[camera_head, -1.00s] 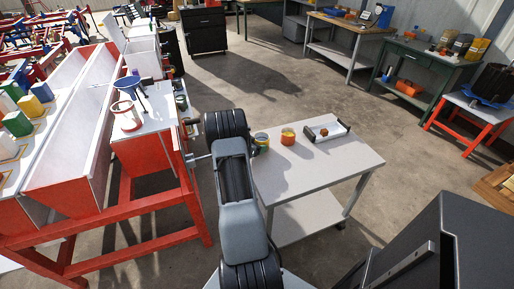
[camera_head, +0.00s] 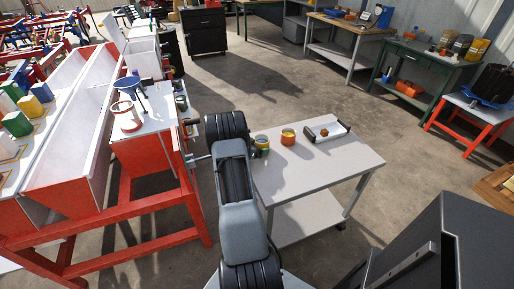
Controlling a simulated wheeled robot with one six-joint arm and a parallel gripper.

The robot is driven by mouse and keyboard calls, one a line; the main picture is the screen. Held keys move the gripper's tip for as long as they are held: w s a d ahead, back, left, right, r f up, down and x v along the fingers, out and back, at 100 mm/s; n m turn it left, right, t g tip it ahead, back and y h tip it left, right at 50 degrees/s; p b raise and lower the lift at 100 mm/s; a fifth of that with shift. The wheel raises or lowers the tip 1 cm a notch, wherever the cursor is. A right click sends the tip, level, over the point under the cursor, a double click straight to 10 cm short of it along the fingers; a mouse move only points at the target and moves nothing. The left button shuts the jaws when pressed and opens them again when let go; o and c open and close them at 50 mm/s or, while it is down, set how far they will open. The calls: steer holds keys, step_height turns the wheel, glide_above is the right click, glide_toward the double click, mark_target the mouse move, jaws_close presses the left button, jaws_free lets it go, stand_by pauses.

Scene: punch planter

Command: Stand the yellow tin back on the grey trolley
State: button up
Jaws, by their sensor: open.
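A yellow tin with a greenish rim (camera_head: 262,141) appears upright at the far left corner of the grey trolley (camera_head: 310,171). Its lower part is partly covered, so its contact with the top is hard to see. My gripper (camera_head: 257,152) shows only as a small dark part beside the tin, close to its near left side. The rest of it is hidden behind my arm. The jaws look open; I cannot tell whether they touch the tin.
An orange-red tin (camera_head: 288,137) stands just right of the yellow tin. A white tray with dark handles (camera_head: 326,133) holds a small brown item farther right. The trolley's near right top is clear. A red-framed planter bench (camera_head: 123,190) stands close on the left.

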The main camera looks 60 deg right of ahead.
steer(key=p+v, duration=0.1)
steer(key=v, duration=1.1)
stand_by(0.4)
